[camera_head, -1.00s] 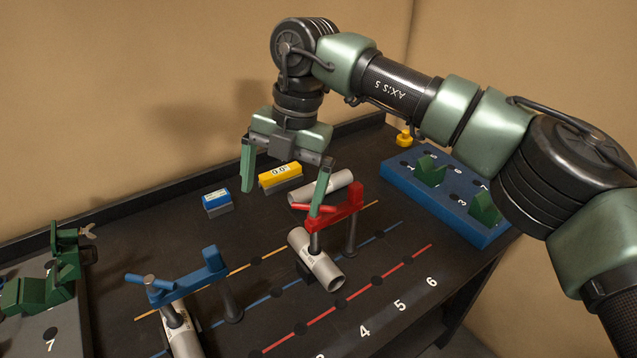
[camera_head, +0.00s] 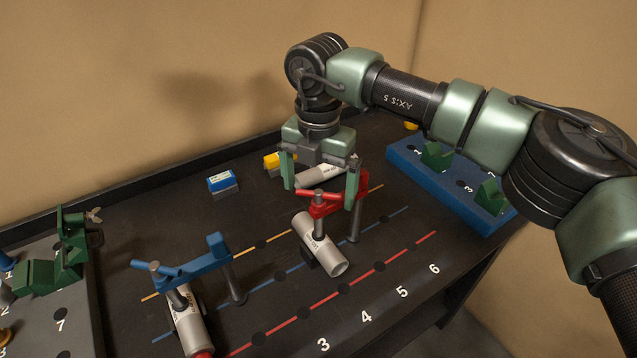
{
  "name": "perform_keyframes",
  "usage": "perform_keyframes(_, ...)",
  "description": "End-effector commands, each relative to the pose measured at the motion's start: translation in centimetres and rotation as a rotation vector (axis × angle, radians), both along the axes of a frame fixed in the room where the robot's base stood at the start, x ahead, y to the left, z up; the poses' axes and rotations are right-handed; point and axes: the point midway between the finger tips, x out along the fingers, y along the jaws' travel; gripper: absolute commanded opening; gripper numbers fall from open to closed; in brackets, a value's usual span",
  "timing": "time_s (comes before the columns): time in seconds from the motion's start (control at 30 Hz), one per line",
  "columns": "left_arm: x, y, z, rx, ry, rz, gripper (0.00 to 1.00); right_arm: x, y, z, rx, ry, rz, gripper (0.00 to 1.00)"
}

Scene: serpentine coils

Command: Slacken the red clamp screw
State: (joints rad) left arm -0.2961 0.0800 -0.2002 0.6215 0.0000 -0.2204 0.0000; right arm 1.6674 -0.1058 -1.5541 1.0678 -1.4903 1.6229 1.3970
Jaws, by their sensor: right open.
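The red clamp (camera_head: 326,207) stands on the dark table, its arm reaching from a grey post to a screw that comes down on a silver pipe (camera_head: 322,248). The red screw handle (camera_head: 315,194) lies across the top of the screw at the arm's left end. My right gripper (camera_head: 320,196) is open and points down, with one green finger behind and left of the handle and the other in front of the red arm on the right. Whether a finger touches the clamp I cannot tell. My left gripper is not in view.
A blue clamp (camera_head: 190,267) holds another pipe (camera_head: 190,330) at the front left. A blue block (camera_head: 222,184) and a partly hidden yellow block (camera_head: 277,162) lie behind. A blue tray (camera_head: 420,168) is at the right, a grey tray (camera_head: 80,318) at the left.

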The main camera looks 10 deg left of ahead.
Motion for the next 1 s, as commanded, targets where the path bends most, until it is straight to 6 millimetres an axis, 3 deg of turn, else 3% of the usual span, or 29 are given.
perform_keyframes(0.07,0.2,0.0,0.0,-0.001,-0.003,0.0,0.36,0.0,0.0,0.0,0.0,0.0,0.0,1.0)
perform_keyframes(0.27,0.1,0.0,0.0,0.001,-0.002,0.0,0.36,0.0,0.0,0.0,0.0,0.0,0.0,0.45)
perform_keyframes(0.67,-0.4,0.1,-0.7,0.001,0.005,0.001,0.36,0.0,0.0,-0.1,0.001,-0.001,0.077,0.44)
perform_keyframes(1.0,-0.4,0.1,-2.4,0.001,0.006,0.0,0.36,0.0,0.0,-0.2,-0.001,-0.001,0.346,0.44)
